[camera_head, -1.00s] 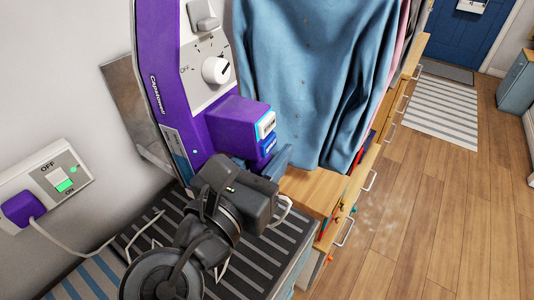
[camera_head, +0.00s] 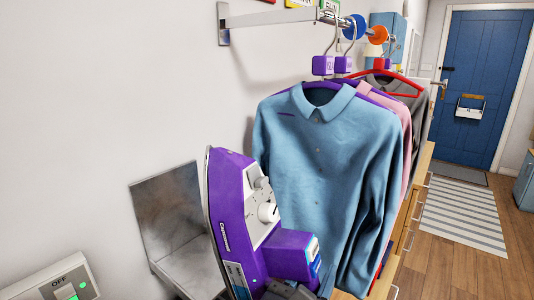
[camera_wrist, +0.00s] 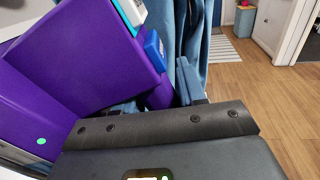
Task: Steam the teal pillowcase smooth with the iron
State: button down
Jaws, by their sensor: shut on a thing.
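The purple iron (camera_head: 232,215) stands nose up at the lower middle of the head view, with a white dial on its grey panel. Its purple body (camera_wrist: 75,60) fills the left of the wrist view. My gripper (camera_wrist: 158,95) is shut on the iron's purple grip; the exact contact is partly hidden. The iron is in front of the lower left of a blue collared shirt (camera_head: 325,150), and I cannot tell whether they touch. I make out no teal pillowcase in either view.
A metal rest (camera_head: 170,215) is on the wall left of the iron. Shirts hang from a wall rail (camera_head: 270,18), with a red hanger (camera_head: 395,78) behind. A lit wall socket (camera_head: 60,285) is at lower left. Open wooden floor (camera_head: 440,260) lies right, with a striped mat (camera_head: 465,210).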

jog(key=w+d+f+n+y, duration=0.1)
jog(key=d+f, duration=0.3)
jog(key=d, duration=0.3)
jog(key=w+d+f+n+t+y+p, duration=0.1)
jog(key=d+f+y, duration=0.1)
jog(key=d+f, duration=0.3)
jog(key=shift+w+d, duration=0.4)
jog(key=shift+d, duration=0.55)
jog(key=shift+f, duration=0.1)
